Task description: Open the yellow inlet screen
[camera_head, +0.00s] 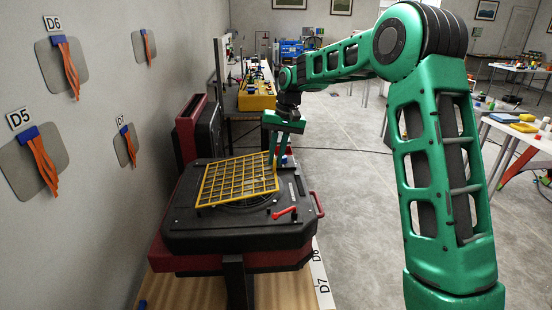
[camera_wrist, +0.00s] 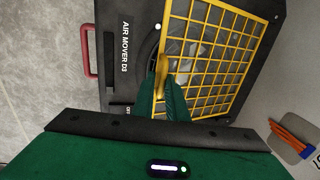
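The yellow inlet screen (camera_head: 237,180) is a grid on top of the black and red air mover (camera_head: 240,237). It looks tilted, with its frame partly raised above the dark round inlet. In the wrist view the screen (camera_wrist: 207,62) fills the upper middle, and a yellow tab (camera_wrist: 161,72) stands on its near edge. My gripper (camera_head: 273,160) is at the screen's right edge. In the wrist view the green fingers (camera_wrist: 170,88) are close together at the tab and appear shut on it. The fingers hide part of the tab.
A red lever (camera_head: 285,212) lies on the housing's front right, and a red side handle (camera_head: 318,204) is at its right. The wall with orange-ribboned plates (camera_head: 63,65) is close on the left. Open floor (camera_head: 345,190) lies to the right.

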